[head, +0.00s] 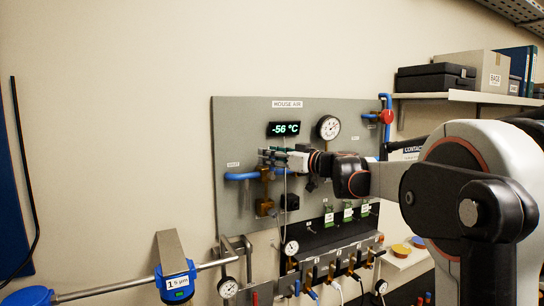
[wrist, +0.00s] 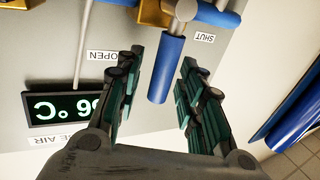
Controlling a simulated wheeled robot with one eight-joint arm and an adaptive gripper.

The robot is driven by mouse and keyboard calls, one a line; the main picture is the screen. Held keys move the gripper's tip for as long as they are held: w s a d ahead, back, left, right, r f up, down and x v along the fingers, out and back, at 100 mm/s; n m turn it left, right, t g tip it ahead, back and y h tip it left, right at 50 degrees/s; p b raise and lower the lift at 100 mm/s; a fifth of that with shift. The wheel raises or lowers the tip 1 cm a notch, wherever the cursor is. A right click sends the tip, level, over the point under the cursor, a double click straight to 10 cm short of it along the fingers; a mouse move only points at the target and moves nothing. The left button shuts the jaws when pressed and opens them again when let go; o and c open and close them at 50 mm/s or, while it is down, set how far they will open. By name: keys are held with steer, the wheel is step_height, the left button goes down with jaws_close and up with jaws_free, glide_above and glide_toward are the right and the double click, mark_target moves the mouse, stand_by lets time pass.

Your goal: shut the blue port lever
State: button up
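My gripper (wrist: 162,58) is open, with one finger on each side of the lever and visible gaps to both. Contact is not evident. In the head view my gripper (head: 276,156) is at the panel below the display, and the lever cannot be made out clearly there.
The grey panel (head: 240,125) carries a temperature display (head: 284,129), a round gauge (head: 328,127) and blue pipe (head: 240,176). Gauges and small valves line the manifold below. A shelf (head: 460,97) with boxes is at the right.

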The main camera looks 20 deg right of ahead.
jaws_close()
steer(key=shift+a, duration=0.1)
steer(key=a+f+n+g+h+b, duration=0.3)
steer(key=a+f+n+h, duration=0.3)
steer(key=n, duration=0.7)
steer(key=shift+a+f+n+h+b, duration=0.3)
steer(key=shift+a+f+h+b, duration=0.05)
steer(key=shift+f+h+b, duration=0.15)
stand_by(0.4)
steer(key=shift+s, duration=0.1)
jaws_free()
